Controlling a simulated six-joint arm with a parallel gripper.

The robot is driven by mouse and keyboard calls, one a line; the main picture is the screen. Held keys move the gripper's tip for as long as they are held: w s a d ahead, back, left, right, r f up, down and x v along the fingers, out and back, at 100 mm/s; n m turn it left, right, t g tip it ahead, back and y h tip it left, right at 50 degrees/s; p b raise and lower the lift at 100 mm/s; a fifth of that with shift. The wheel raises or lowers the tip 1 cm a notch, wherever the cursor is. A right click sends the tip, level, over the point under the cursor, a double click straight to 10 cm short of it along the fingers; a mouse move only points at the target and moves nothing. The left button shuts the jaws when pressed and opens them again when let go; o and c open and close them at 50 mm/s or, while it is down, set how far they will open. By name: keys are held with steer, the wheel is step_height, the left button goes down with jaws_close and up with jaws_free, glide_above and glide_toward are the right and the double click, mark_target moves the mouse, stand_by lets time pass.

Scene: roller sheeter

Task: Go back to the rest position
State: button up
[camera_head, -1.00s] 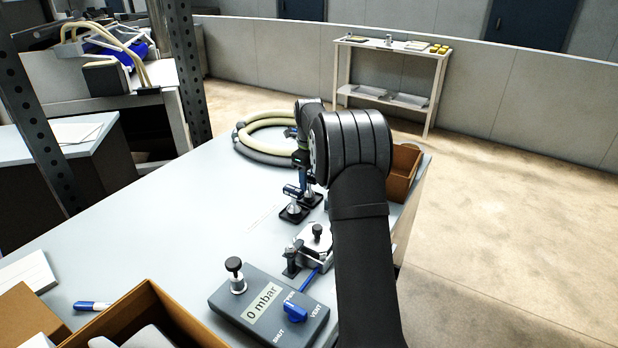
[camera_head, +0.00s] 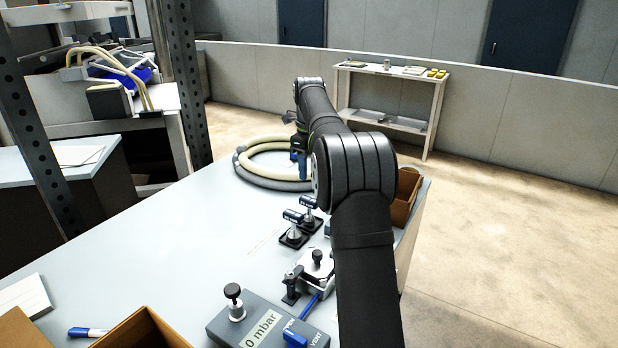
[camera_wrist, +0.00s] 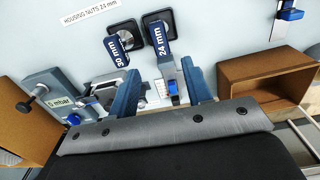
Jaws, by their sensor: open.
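My gripper (camera_wrist: 163,88) shows two blue fingers spread apart with nothing held between them in the wrist view. In the head view it is partly hidden behind my arm, above the table near the hoses. Below and beyond the fingers, two black-based stands carry blue pieces, one labelled 30 mm (camera_wrist: 121,46) and one labelled 24 mm (camera_wrist: 160,42). Both stands also show in the head view, left of my arm. A metal clamp fixture (camera_head: 316,265) stands nearer, close to my arm. No rest position is marked in view.
A grey box (camera_head: 232,327) with a 0 mbar display sits at the front. A brown bin (camera_head: 404,199) stands right of my arm, and another (camera_head: 142,333) at the front edge. Coiled hoses (camera_head: 262,182) lie at the back. The left-middle of the table (camera_head: 170,235) is clear.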

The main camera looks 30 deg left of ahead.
mark_target(309, 199)
steer(key=shift+r, duration=0.1)
step_height(309, 199, down, 12)
steer(key=shift+r, duration=1.9)
steer(key=shift+f, duration=0.1)
